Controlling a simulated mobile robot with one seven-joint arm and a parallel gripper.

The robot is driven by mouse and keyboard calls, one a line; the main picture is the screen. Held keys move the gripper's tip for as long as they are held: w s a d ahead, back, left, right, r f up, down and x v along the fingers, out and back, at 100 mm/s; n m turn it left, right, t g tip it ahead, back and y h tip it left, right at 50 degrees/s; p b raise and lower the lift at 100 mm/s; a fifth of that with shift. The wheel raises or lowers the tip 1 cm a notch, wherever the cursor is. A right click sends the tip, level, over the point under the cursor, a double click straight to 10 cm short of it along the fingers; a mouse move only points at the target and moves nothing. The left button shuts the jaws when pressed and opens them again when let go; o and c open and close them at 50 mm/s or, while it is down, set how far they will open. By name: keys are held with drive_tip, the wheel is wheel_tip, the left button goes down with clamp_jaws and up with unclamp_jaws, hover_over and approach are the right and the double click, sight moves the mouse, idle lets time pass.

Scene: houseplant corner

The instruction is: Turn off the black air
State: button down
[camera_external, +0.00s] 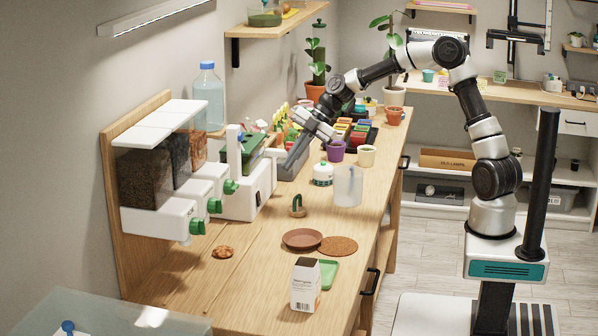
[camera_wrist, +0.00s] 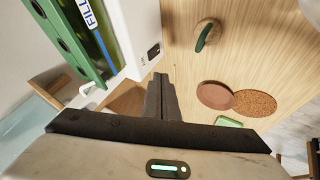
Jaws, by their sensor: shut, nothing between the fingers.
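I cannot make out a thing that is clearly a black air device. A white machine with a green top (camera_external: 260,182) stands on the wooden counter. In the wrist view, its white housing (camera_wrist: 135,25) has small dark marks on the near face, and a green-framed tank (camera_wrist: 92,32) with a "FILL" label is beside it. My gripper (camera_external: 284,171) points down next to the white machine's right side. In the wrist view, its fingers (camera_wrist: 161,80) are together and empty, just below the housing's lower corner. Whether they touch it, I cannot tell.
A dispenser with dark-filled bins (camera_external: 145,180) stands left. A clear jug (camera_external: 348,186), a white jar (camera_external: 323,174), a green-handled item (camera_external: 297,207), a brown saucer (camera_external: 302,238), a cork mat (camera_external: 338,246) and a carton (camera_external: 305,285) are on the counter.

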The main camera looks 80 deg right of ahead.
drive_tip(key=shift+w+v, duration=0.15)
drive_tip(key=shift+v, duration=0.65)
drive_tip(key=shift+w+v, duration=0.15)
drive_tip(key=shift+v, duration=0.6)
drive_tip(key=shift+r, duration=0.2)
drive_tip(key=s+a+r+m+t+h+p, duration=0.15)
drive_tip(key=s+r+m+h, duration=0.35)
drive_tip(key=s+r+m, duration=0.95)
drive_tip(key=s+a+f+m+g+b, duration=0.1)
drive_tip(key=s+a+f, duration=0.3)
drive_tip(key=s, duration=0.6)
drive_tip(key=s+a+f+m+g, duration=0.1)
drive_tip(key=s+a+f, duration=0.1)
drive_tip(key=s+f, duration=0.55)
wheel_tip(320, 180, up, 16)
drive_tip(key=s+p, duration=0.1)
drive_tip(key=p, duration=1.3)
drive_tip(key=shift+s+a+r, duration=0.25)
drive_tip(key=shift+s, duration=0.1)
